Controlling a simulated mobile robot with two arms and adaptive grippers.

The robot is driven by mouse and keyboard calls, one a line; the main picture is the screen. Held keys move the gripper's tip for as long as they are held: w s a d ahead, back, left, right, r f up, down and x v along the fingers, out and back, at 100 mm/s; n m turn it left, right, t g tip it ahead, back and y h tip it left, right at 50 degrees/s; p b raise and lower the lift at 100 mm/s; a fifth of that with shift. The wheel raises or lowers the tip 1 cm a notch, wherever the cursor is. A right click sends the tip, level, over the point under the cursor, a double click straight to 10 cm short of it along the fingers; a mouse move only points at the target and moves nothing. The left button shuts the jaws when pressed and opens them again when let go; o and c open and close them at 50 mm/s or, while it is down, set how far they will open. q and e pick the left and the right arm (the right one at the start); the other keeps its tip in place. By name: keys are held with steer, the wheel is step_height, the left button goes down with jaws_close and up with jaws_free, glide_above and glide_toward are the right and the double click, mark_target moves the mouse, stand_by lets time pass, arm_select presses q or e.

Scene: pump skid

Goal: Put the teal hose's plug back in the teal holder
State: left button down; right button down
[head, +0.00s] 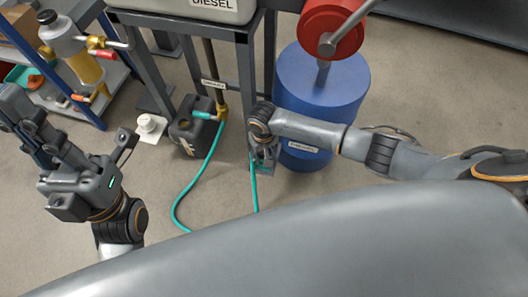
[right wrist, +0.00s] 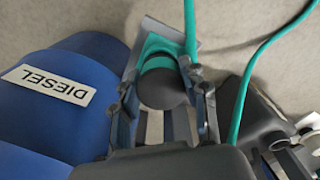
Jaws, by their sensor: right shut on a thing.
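My right gripper (head: 264,150) is low beside the blue drum. In the right wrist view its two fingers (right wrist: 165,105) are closed on the sides of a dark round plug (right wrist: 163,90) with a teal band. The teal hose (head: 184,191) loops over the floor, and one strand rises to this gripper; it also shows in the right wrist view (right wrist: 246,82). A grey plate with a teal part, seemingly the teal holder (right wrist: 152,44), lies just beyond the plug. I cannot tell whether the plug touches or sits in it. My left gripper (head: 35,135) is at the left, away from the hose.
The blue drum (head: 318,95) labelled diesel stands close beside my right gripper. A shelf with a yellow bottle (head: 84,66) is at the far left. Open floor lies in front.

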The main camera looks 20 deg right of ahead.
steer(key=shift+f, duration=0.25)
steer(key=shift+f+b, duration=0.35)
steer(key=shift+f, duration=0.25)
steer(key=c, duration=0.6)
jaws_free()
step_height(320, 180, up, 12)
steer(key=shift+a+r, duration=0.1)
stand_by(0.4)
